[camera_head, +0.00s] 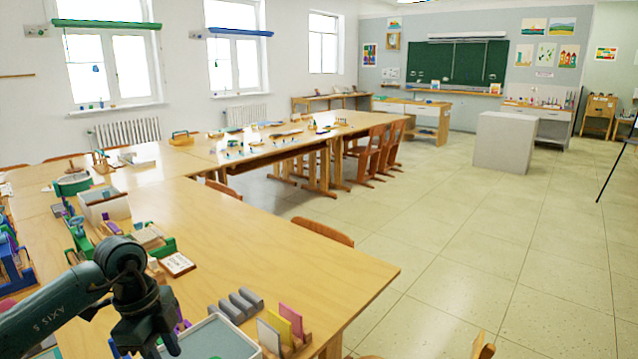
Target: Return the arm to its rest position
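My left arm comes in from the lower left, over the near wooden table (290,265). My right arm and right gripper are not in view.
Grey rounded blocks (241,303) and a wooden holder with coloured panels (290,327) stand right of the tray. A white box (104,206) and many small items crowd the table's left side. Its middle is clear. Open floor (480,240) lies to the right.

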